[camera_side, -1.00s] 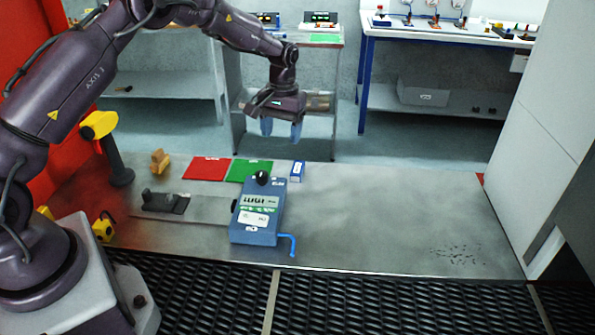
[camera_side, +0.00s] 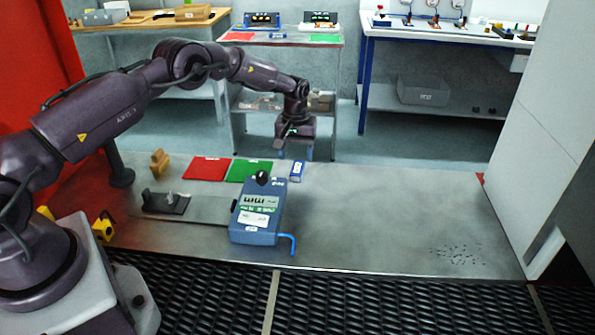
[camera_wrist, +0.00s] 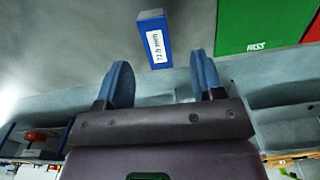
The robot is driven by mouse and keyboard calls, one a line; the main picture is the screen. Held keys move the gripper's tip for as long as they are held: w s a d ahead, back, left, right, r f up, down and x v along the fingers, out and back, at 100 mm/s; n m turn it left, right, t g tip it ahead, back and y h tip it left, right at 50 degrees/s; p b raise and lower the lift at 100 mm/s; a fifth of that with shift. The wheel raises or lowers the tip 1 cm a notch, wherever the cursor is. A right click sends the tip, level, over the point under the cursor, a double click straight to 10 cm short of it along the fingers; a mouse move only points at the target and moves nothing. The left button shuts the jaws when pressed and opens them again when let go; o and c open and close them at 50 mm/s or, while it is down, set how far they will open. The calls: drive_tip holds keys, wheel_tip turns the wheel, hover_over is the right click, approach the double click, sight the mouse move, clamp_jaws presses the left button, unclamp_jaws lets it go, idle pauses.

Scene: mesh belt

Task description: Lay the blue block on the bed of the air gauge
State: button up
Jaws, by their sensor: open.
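The blue block (camera_side: 297,171), small with a white label, stands on the grey bench top beside the green mat. In the wrist view the block (camera_wrist: 153,40) shows its "72.0 mm" label. My gripper (camera_side: 295,154) is open and empty, just behind and above the block in the side view. In the wrist view the fingers of my gripper (camera_wrist: 160,68) are apart, with the block beyond the tips. The blue-grey gauge box (camera_side: 257,212) has a black knob and a blue hose. A dark fixture (camera_side: 166,203) with a small upright post lies left of it; I cannot tell which part is the bed.
A red mat (camera_side: 207,168) and a green mat (camera_side: 249,170) lie left of the block. A tan wooden piece (camera_side: 159,163) and a dark post (camera_side: 117,166) stand farther left.

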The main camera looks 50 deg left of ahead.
sight(298, 167)
drive_tip(key=f, duration=0.4)
drive_tip(key=shift+w+f, duration=0.2)
drive_tip(key=shift+f, duration=0.1)
clamp_jaws()
drive_tip(key=shift+r, duration=0.15)
